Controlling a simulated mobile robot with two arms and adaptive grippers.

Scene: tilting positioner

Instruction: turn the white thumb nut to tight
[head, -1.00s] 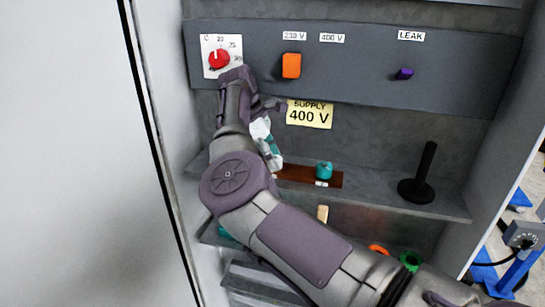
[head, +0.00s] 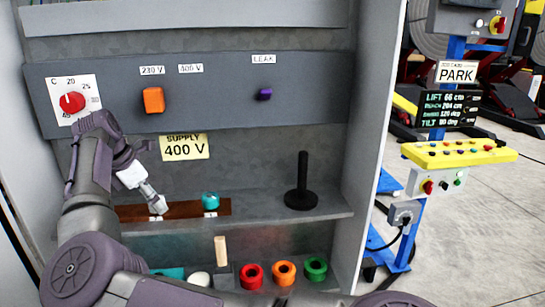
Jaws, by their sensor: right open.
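I cannot make out a white thumb nut for certain. A small rounded white thing (head: 200,279) shows partly on the lower shelf, half covered by my arm. My right gripper (head: 138,156) is open in front of the cabinet's back wall, below the red dial (head: 72,102). My left gripper is not in view.
The panel carries an orange switch (head: 153,100) and purple knob (head: 264,95). A teal knob (head: 210,199) sits on the brown board (head: 185,209). A black post (head: 301,182) stands on the shelf. Red, orange and green rings lie below. A yellow console (head: 460,153) stands outside.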

